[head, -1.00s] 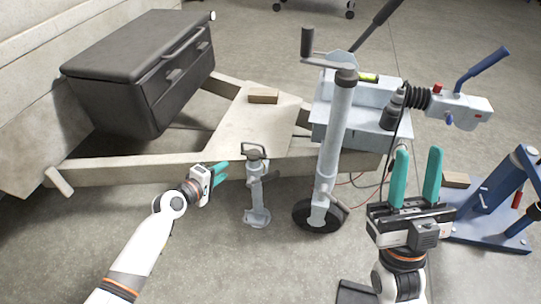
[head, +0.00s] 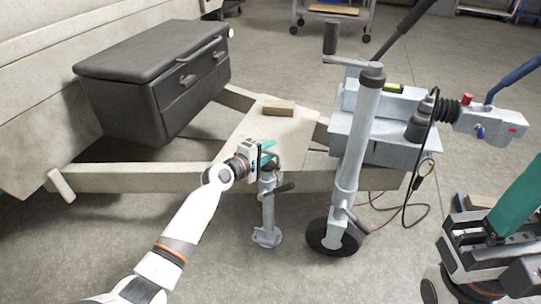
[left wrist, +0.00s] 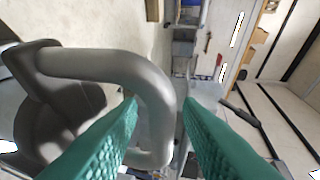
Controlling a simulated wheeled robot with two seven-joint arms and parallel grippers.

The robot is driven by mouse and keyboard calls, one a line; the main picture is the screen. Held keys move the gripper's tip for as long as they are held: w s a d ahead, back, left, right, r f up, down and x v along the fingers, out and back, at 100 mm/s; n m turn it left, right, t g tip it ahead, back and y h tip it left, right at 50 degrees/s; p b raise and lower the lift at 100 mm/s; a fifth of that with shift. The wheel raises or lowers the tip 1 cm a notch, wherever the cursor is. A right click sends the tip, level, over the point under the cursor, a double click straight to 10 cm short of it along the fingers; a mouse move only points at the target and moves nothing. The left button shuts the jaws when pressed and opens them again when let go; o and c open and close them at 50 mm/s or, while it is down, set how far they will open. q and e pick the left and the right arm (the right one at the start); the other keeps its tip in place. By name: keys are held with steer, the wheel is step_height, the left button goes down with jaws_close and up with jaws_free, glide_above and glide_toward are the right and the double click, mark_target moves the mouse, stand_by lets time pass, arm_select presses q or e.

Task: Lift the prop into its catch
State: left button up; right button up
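The prop (head: 267,212), a grey steel leg with a round foot, stands upright against the front of the trailer beam. It has a looped handle at its top and a dark side lever (head: 284,188). My left gripper (head: 268,152) is at the handle. In the left wrist view the grey handle (left wrist: 150,75) runs between the two teal fingers (left wrist: 158,105), which stand apart; whether both touch it is unclear. My right gripper (head: 512,215) is at the lower right, cut by the frame edge, with one teal finger clearly showing. I cannot make out the catch.
The jockey wheel post (head: 358,150) stands close right of the prop, its tyre (head: 332,237) on the floor. A black toolbox (head: 150,80) sits on the left. A wood block (head: 278,107) lies on the frame plate. A cable (head: 428,185) hangs at the right.

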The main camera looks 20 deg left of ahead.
arm_select(q)
steer(key=shift+w+d+f, duration=0.1)
steer(key=shift+w+d, duration=0.15)
steer(key=shift+w, duration=0.25)
jaws_close()
